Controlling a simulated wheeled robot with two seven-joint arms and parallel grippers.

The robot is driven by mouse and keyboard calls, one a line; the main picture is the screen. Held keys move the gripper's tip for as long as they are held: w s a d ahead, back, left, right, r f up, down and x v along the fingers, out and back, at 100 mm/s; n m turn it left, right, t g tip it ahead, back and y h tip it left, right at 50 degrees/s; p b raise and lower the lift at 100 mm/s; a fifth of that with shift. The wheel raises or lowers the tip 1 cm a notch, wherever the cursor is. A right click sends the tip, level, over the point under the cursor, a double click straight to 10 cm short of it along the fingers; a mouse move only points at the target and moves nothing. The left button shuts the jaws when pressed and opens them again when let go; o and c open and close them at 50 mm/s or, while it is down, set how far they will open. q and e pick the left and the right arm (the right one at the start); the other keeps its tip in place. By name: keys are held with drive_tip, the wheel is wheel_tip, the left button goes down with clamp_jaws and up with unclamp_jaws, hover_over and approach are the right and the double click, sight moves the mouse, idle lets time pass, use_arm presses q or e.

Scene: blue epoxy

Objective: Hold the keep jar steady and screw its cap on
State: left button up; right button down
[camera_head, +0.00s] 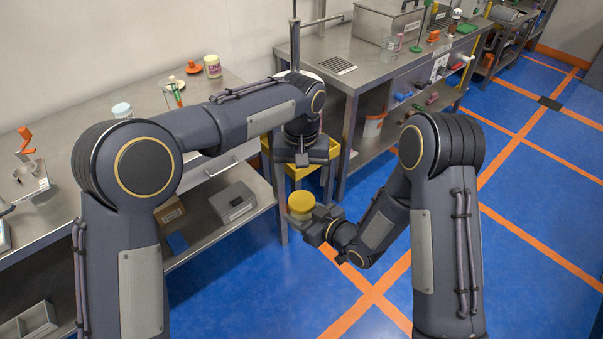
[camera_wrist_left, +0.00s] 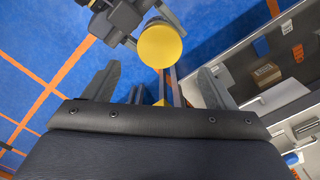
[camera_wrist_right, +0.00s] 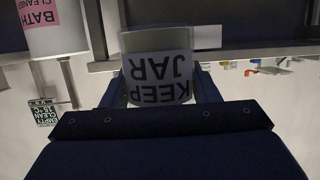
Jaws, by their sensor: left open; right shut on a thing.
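The keep jar (camera_head: 297,217) is a pale jar with a yellow cap (camera_head: 301,202) on top, held upright in front of the benches. My right gripper (camera_head: 314,226) is shut on the jar's side. In the right wrist view the KEEP JAR label (camera_wrist_right: 158,78) shows, inverted, between the fingers. My left gripper (camera_head: 301,158) points down above the cap, open and empty. In the left wrist view the round cap (camera_wrist_left: 161,46) lies beyond the spread fingers, apart from them. I cannot tell how far the cap is threaded.
A steel bench (camera_head: 232,82) runs along the left, with a white-lidded jar (camera_head: 122,110) and a pink-labelled jar (camera_head: 212,66). A grey box (camera_head: 233,201) sits on its lower shelf. A yellow cart (camera_head: 331,152) stands behind my left gripper. Blue floor (camera_head: 480,265) is clear at right.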

sight(304, 201)
use_arm(q)
wheel_tip(304, 201, down, 8)
drive_tip(key=shift+r, duration=0.15)
idle(0.4)
drive_tip(key=c, duration=1)
drive_tip(key=m, duration=0.5)
drive_tip(key=shift+c, duration=0.2)
drive_tip(key=o, duration=1.1)
drive_tip(key=shift+s+d, duration=0.15)
drive_tip(key=shift+d, duration=0.1)
drive_tip(key=shift+a+r, duration=0.1)
drive_tip(key=shift+r, duration=2.25)
